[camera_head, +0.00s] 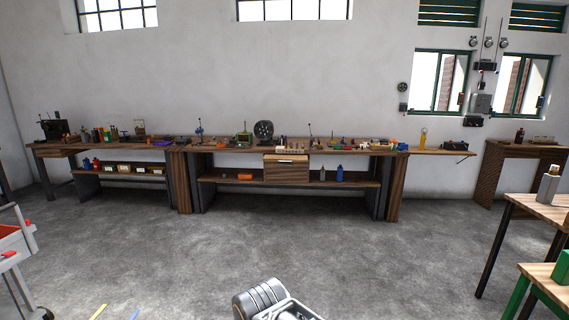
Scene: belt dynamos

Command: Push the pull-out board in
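A thin wooden board (437,151) sticks out at the right end of the long workbench, with a dark bracket under its outer end. It looks like the pull-out board, but at this distance I cannot tell for certain. A yellow bottle stands on or just behind it, and dark items lie near its right end. A grey metal part of my own arm shows at the bottom edge, far from the bench. My gripper's fingers are not seen.
The long workbench (223,150) along the back wall carries many small tools. A wide stretch of bare grey floor (200,255) lies before it. A red-and-grey cart (14,250) stands at the left edge. Wooden tables (542,207) stand at the right edge.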

